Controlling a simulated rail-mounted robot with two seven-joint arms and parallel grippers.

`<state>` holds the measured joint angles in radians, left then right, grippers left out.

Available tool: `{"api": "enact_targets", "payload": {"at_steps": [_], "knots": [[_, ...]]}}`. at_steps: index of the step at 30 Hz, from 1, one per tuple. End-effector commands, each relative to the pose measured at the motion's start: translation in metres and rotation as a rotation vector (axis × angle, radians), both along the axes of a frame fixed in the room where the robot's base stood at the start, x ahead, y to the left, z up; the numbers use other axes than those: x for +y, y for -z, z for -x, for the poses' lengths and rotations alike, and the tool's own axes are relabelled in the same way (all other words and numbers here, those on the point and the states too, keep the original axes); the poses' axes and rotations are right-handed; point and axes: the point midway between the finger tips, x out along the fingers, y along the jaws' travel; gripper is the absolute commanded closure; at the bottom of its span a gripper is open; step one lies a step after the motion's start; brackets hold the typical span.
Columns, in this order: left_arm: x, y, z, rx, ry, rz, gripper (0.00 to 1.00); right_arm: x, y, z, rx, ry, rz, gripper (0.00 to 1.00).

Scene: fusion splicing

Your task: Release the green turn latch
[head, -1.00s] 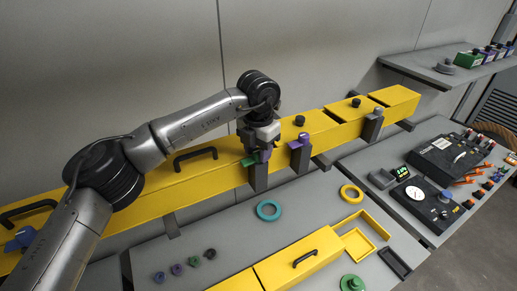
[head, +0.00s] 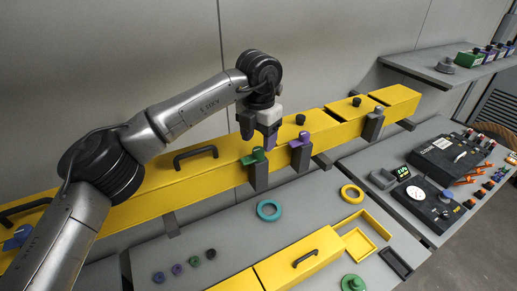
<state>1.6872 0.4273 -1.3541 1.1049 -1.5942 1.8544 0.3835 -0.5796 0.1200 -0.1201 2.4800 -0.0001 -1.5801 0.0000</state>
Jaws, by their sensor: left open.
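The green turn latch (head: 254,157) sits on top of a dark grey bracket (head: 259,178) at the front of the long yellow trunking. My left gripper (head: 259,138) is open and empty, just above and behind the green latch, pointing down. A gap shows between its fingers and the latch. My right gripper is not in view.
A purple latch (head: 300,140) on its own bracket stands just right of the green one. Black handles (head: 195,155) and knobs rise from the yellow trunking (head: 180,183). A teal ring (head: 269,209) lies on the grey bench below.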

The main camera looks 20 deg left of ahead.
Motion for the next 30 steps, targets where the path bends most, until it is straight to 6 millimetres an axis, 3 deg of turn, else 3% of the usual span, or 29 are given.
{"api": "enact_targets", "payload": {"at_steps": [9,15,30], "knots": [[-0.001,-0.062,0.0,-0.001,0.0,0.0,0.41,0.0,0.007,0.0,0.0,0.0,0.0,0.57],[-0.001,-0.087,0.0,0.0,0.001,0.001,0.41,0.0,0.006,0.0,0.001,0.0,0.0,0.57],[0.0,-0.099,0.001,0.002,0.003,0.0,0.41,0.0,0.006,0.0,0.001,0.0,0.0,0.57]]}}
